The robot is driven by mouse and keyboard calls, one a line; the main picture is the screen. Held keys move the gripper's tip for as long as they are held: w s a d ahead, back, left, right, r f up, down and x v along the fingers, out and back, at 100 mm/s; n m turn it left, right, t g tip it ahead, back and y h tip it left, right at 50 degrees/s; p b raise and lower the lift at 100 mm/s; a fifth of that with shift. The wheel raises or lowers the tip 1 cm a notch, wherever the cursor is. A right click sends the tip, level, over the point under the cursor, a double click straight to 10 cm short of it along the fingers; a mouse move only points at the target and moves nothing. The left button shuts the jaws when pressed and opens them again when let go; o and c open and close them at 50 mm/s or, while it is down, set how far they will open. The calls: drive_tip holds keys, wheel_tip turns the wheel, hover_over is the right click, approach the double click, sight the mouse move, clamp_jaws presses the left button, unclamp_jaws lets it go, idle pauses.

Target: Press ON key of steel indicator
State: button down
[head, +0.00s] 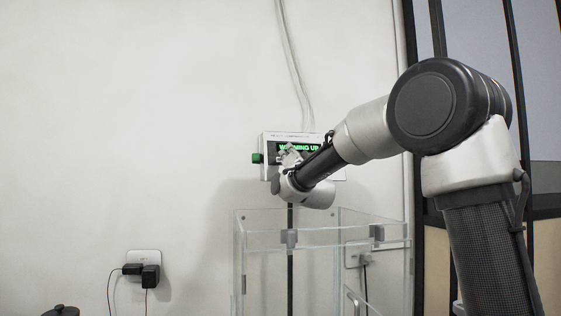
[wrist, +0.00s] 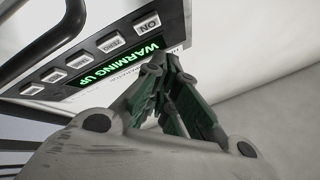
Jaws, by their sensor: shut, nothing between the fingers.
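The steel indicator (head: 270,138) is a pale box on a dark post against the white wall. Its lit green display reads WARMING UP in the wrist view (wrist: 118,66). There, a row of pale keys runs beside the display, with the ON key (wrist: 147,24) at the upper right end. My gripper (head: 288,152) is in front of the indicator in the head view, covering part of the display and the keys. In the wrist view my gripper (wrist: 168,62) is shut and empty, its tips apart from the ON key in the picture. I cannot tell its depth from the panel.
A clear glass enclosure (head: 240,250) stands below the indicator and my gripper. Black plugs (head: 150,276) sit in a wall socket at lower left. The wall left of the indicator is clear.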

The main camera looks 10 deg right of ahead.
drive_tip(key=s, duration=0.3)
drive_tip(key=shift+r, duration=0.4)
drive_tip(key=shift+s, duration=0.1)
idle(0.4)
